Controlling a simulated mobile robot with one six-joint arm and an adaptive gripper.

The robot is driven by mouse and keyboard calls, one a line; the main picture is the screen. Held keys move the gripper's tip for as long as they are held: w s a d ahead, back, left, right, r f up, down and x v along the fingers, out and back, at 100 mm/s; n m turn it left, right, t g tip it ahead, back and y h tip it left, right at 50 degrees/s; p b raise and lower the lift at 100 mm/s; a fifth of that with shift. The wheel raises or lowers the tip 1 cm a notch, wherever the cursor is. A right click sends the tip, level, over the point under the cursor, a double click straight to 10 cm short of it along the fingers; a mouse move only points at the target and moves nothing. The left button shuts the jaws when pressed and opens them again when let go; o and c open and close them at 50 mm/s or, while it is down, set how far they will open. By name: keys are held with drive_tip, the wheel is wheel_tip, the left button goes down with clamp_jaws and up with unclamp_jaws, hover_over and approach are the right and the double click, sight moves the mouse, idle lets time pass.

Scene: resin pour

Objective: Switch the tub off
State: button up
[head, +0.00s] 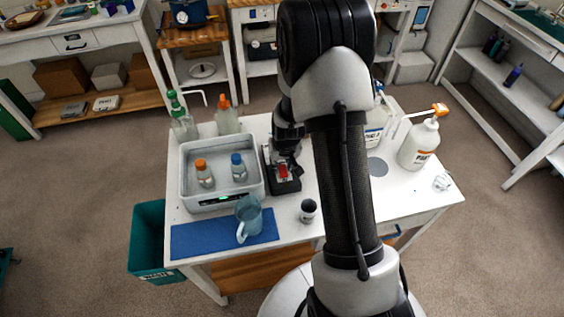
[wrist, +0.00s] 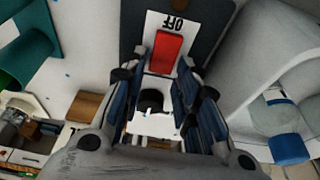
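The grey tub (head: 188,162) stands on the white table with an orange-capped bottle (head: 204,174) and a blue-capped bottle (head: 238,167) inside. A green light (head: 224,198) glows on its front. Right beside it is a dark switch box (head: 284,187) with a red rocker (head: 283,171). In the wrist view the red rocker (wrist: 168,51) sits on a white plate, beside the word OFF (wrist: 178,22). My gripper (wrist: 158,80) points at the box with its fingers apart and nothing held between them. The rocker shows just beyond the fingertips; contact cannot be told.
A blue mat (head: 195,240) with a blue-grey jug (head: 248,218) lies in front of the tub. A small dark cup (head: 308,211) stands front right of the box. Tall bottles (head: 227,119) stand behind the tub. A white pump bottle (head: 419,145) is at right.

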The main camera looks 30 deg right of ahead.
sight(284, 176)
drive_tip(key=shift+o, duration=1)
drive_tip(key=d+v, duration=0.1)
drive_tip(key=v, duration=1.1)
drive_tip(key=shift+a, duration=0.45)
